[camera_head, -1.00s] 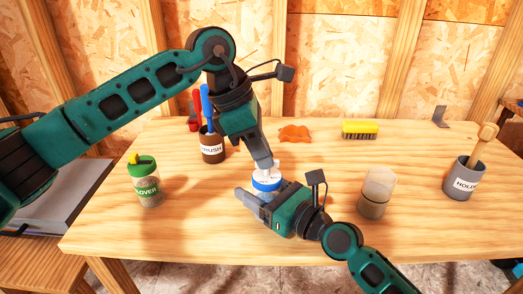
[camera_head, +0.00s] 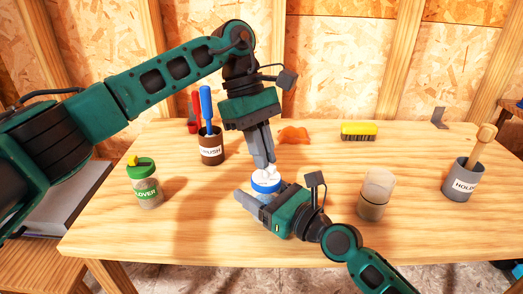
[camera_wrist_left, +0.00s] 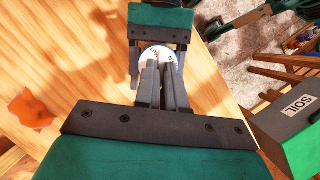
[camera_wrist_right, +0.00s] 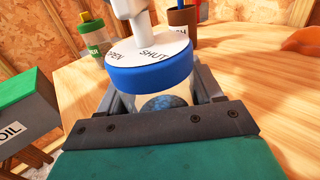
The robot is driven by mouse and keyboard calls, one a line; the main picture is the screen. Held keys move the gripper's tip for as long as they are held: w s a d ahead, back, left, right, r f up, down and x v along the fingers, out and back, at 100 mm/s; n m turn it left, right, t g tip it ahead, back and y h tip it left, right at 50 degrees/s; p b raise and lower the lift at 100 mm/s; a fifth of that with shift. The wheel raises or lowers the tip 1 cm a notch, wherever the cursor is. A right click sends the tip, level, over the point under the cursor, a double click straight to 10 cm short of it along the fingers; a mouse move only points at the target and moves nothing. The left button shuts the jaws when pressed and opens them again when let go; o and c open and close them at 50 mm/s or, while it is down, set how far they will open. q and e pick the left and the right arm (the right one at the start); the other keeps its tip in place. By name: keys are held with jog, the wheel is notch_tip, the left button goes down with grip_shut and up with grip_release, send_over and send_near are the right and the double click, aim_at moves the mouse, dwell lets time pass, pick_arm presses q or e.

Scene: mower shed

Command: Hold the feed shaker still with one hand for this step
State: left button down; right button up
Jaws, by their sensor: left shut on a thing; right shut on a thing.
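The feed shaker (camera_head: 266,184) stands upright near the front middle of the table, with a clear body and a blue-rimmed white lid marked OPEN and SHUT. Its blue rim (camera_wrist_right: 150,72) and white top knob show in the right wrist view. My right gripper (camera_head: 250,200) is shut around the shaker's clear body, a finger on each side. My left gripper (camera_head: 264,165) points down from above, its fingers close together and shut on the white knob. In the left wrist view the fingers hide the knob and part of the lid (camera_wrist_left: 151,52).
A green-lidded clover jar (camera_head: 148,190) stands left, and a clear-topped jar (camera_head: 374,200) stands right. Behind are a brown brush pot (camera_head: 211,150), an orange piece (camera_head: 293,135) and a yellow brush (camera_head: 359,130). A grey holder (camera_head: 462,180) stands far right.

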pick_arm(q)
jog(key=m+g+y, duration=0.1)
jog(key=m, duration=0.3)
jog(key=shift+w+d, duration=0.1)
jog(key=shift+d, duration=0.1)
jog(key=shift+d+m+y, duration=0.15)
jog(key=shift+m+y, duration=0.65)
jog(key=shift+m, duration=1.1)
jog(key=c, duration=1.2)
grip_release()
jog(key=shift+r, duration=0.1)
notch_tip(320, 180, up, 10)
